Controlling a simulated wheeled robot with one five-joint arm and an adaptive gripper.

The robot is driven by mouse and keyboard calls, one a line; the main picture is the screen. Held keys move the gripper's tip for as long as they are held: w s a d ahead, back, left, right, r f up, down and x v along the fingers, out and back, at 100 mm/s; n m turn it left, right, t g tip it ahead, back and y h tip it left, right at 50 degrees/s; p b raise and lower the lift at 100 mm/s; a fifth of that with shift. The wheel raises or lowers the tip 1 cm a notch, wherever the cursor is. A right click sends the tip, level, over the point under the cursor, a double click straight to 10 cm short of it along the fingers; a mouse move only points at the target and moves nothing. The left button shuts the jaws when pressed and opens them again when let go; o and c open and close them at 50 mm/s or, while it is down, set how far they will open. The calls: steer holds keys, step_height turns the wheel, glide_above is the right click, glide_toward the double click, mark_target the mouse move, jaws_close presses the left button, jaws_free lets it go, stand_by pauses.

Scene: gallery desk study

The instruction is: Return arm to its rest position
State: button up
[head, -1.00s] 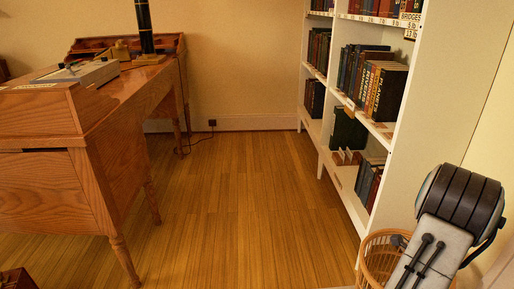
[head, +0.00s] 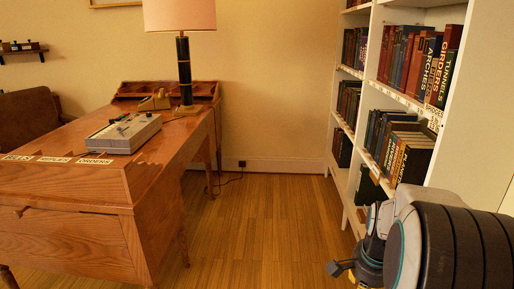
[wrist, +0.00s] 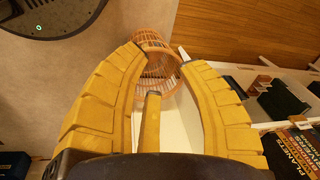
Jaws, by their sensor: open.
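My arm (head: 440,245) shows at the lower right of the head view, folded close to the camera, in front of the lower bookcase. The finger tips are not clear in the head view.
A white bookcase (head: 402,103) with several books stands at the right. A wooden desk (head: 75,245) at the left carries a grey device (head: 125,135) and a lamp (head: 184,70). The wooden floor (head: 265,225) between them is clear.

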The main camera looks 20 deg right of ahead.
steer(key=s+a+r+n+p, duration=0.4)
steer(key=a+r+n+p, duration=0.4)
steer(key=r, duration=0.6)
steer(key=s+a+r+n+t+y+p, duration=0.1)
steer(key=s+a+r+n+p, duration=0.2)
steer(key=a+r+n+p, duration=0.6)
steer(key=a+r+p, duration=0.3)
steer(key=r, duration=0.1)
steer(key=shift+s+r+t+p, duration=0.3)
steer(key=shift+s+r+p, duration=0.05)
steer(key=shift+r, duration=0.05)
steer(key=shift+a, duration=0.1)
